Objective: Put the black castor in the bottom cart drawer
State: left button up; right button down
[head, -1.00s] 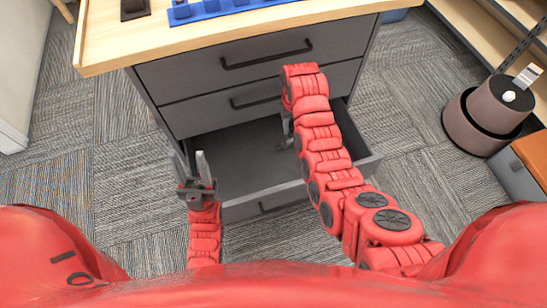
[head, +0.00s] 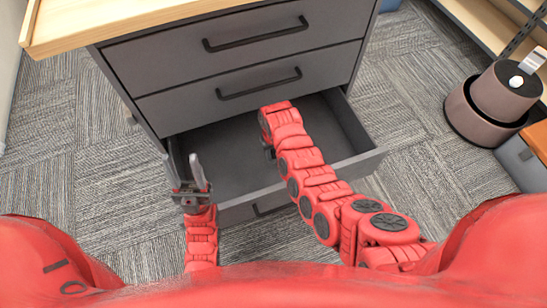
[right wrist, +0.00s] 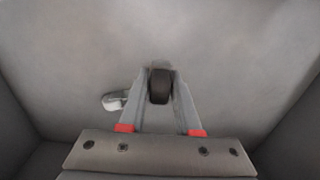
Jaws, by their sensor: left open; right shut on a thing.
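The bottom cart drawer (head: 225,160) is pulled open under two shut drawers in the head view. My right gripper (right wrist: 160,90) reaches down into it, and in the head view my own arm hides most of the gripper. In the right wrist view the gripper is shut on the black castor (right wrist: 160,86), whose dark wheel shows between the fingers. The drawer floor lies behind it; I cannot tell whether the castor touches it. My left gripper (head: 185,170) is open and empty, fingers pointing up, beside the drawer's left front corner.
A small pale object (right wrist: 114,101) shows left of the fingers in the right wrist view; I cannot tell what it is. The wooden cart top (head: 120,18) is above the drawers. A round brown stool-like thing (head: 480,115) stands at the right. Carpet is clear at the left.

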jog(key=shift+f, duration=1.1)
jog(key=shift+f+b, duration=0.2)
jog(key=shift+b, duration=0.15)
jog(key=c, duration=0.6)
grip_release()
notch_tip(320, 180, up, 12)
jog(key=p, duration=0.3)
jog(key=shift+r, duration=0.2)
